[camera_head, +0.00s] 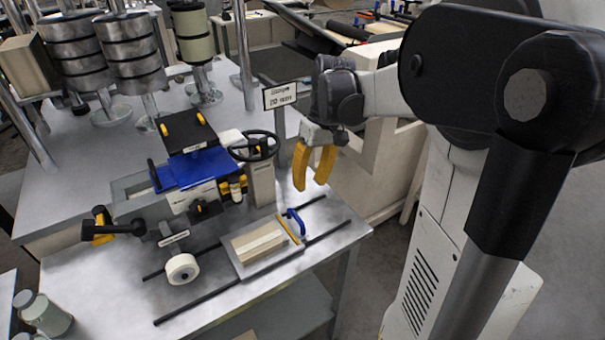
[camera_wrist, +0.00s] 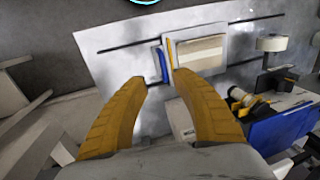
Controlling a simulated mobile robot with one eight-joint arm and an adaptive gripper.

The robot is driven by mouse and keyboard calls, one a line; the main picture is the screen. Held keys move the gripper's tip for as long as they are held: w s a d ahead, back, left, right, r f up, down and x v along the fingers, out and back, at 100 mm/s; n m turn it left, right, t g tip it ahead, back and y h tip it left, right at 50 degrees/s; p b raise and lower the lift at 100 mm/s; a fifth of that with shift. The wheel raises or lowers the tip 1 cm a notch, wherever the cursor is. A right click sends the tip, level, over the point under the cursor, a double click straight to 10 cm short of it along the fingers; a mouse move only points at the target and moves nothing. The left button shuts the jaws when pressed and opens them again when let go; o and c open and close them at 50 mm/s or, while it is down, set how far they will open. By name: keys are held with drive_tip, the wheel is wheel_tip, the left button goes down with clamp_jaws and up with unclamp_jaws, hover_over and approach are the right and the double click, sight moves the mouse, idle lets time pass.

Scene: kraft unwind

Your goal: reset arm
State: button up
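My gripper (camera_head: 314,168) has two yellow fingers and hangs over the right side of the metal table (camera_head: 225,315). In the wrist view, the fingers of my gripper (camera_wrist: 158,80) are apart with nothing held between them. Beyond the fingertips, a blue handle (camera_wrist: 161,65) stands beside a tray with a tan block (camera_wrist: 200,52). In the head view, the blue handle (camera_head: 297,220) and the tan block (camera_head: 258,242) lie below and left of my gripper. My arm reaches in from the right.
A machine with a blue plate (camera_head: 190,170) and a black handwheel (camera_head: 254,146) stands left of my gripper. A small sign (camera_head: 280,96) is close behind. A white roll (camera_head: 182,269) sits near two dark rails. Metal-banded rolls (camera_head: 130,50) stand at the back left.

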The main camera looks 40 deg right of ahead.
drive_tip(key=shift+a, duration=0.1)
drive_tip(key=s+a+r+t+h, duration=0.1)
drive_tip(key=s+a+t, duration=0.2)
drive_tip(key=a, duration=0.5)
drive_tip(key=s+a+r+t+h, duration=0.1)
drive_tip(key=s+a+t, duration=0.3)
drive_tip(key=s+a, duration=0.2)
drive_tip(key=shift+s+a+r, duration=0.25)
drive_tip(key=shift+a+r, duration=0.1)
drive_tip(key=shift+a, duration=0.6)
idle(0.5)
